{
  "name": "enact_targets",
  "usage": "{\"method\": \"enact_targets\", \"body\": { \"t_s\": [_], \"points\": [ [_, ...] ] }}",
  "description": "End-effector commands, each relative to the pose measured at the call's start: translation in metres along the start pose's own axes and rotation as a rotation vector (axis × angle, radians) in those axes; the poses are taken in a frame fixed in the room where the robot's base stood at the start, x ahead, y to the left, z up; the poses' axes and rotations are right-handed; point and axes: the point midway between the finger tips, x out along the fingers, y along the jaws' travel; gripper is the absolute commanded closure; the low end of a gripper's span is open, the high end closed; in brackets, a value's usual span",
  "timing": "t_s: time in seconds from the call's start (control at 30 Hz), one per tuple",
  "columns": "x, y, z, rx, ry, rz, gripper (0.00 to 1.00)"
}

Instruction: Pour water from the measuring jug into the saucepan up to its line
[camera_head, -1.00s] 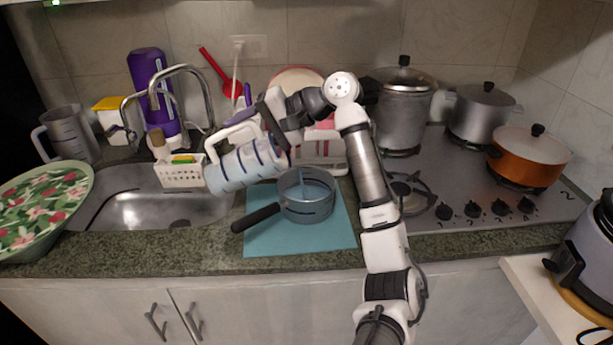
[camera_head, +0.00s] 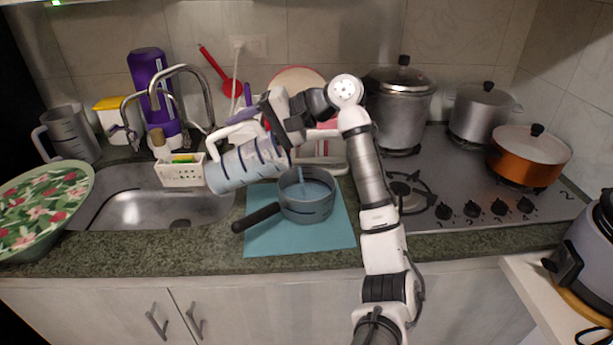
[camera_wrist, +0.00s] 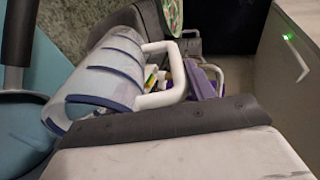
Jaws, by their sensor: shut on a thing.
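The measuring jug (camera_head: 240,166) is a clear jug with dark blue bands and a white handle. It is tipped far over, its mouth toward the right, above the saucepan. My gripper (camera_head: 262,125) is shut on the jug; its fingertips are partly hidden in the head view. In the wrist view the jug (camera_wrist: 105,75) and its white handle show beyond a dark pad. The grey saucepan (camera_head: 307,209) stands upright, its black handle pointing left. A thin blue stream falls into it and bluish water covers its inside. The fill line cannot be made out clearly.
The saucepan stands on a blue mat (camera_head: 262,240) on the counter. The sink (camera_head: 150,212) and a white caddy (camera_head: 182,173) are left. A second jug (camera_head: 68,133) stands far left. The stove with several pots is right; a dish rack is behind.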

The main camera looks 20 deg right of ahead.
Motion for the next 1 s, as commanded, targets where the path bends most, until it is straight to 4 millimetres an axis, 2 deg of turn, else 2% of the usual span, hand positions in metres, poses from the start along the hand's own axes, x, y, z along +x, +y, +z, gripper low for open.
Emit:
{"method": "enact_targets", "body": {
  "t_s": [1.0],
  "points": [
    [-0.0055, -0.0025, -0.0006, 0.005, -0.002, -0.044, 1.0]
  ]
}}
